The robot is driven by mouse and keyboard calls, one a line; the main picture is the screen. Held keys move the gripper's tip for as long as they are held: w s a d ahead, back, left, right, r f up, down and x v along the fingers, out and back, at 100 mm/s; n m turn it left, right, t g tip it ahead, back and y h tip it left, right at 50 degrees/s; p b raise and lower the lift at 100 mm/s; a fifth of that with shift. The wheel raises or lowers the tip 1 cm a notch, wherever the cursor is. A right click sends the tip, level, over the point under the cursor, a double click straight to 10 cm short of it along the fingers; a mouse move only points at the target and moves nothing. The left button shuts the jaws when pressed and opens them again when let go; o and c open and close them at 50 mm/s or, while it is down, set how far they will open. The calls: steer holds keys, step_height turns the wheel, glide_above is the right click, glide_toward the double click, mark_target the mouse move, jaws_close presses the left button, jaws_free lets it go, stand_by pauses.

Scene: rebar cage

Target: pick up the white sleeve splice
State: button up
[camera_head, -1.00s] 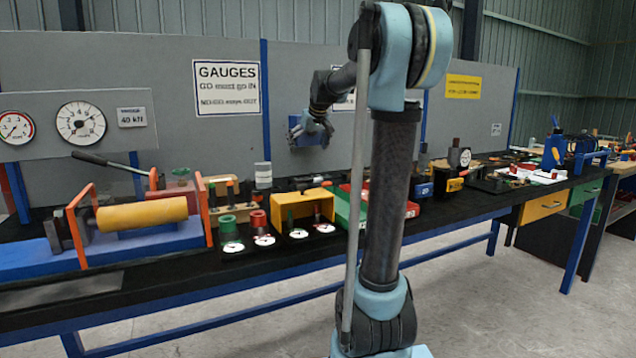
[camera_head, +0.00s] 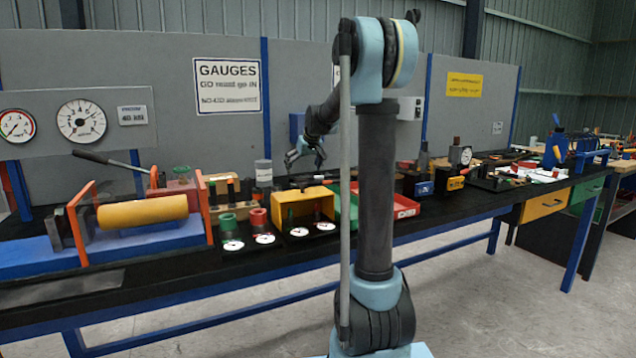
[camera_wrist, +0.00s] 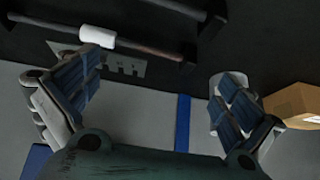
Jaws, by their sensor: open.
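The white sleeve splice (camera_wrist: 97,36) shows in the wrist view as a short white cylinder on a thin dark bar, near the top left. The bar's rusty part (camera_wrist: 150,48) runs on to the right of it. My gripper (camera_wrist: 160,68) is open and empty, its two blue-padded fingers wide apart. The left finger's tip appears just below the sleeve in the picture; I cannot tell the gap in depth. In the head view my gripper (camera_head: 305,160) hangs above the back of the bench, fingers downward.
A whitish cylinder (camera_wrist: 214,84) is partly hidden behind the right finger, with a tan box (camera_wrist: 292,103) beyond it.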

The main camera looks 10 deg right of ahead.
mark_target(318, 178)
steer(key=x, duration=0.4)
steer(key=shift+f, duration=0.25)
steer(key=shift+c, duration=0.2)
steer(key=shift+d, duration=0.1)
jaws_close()
steer(key=shift+d, duration=0.1)
stand_by(0.4)
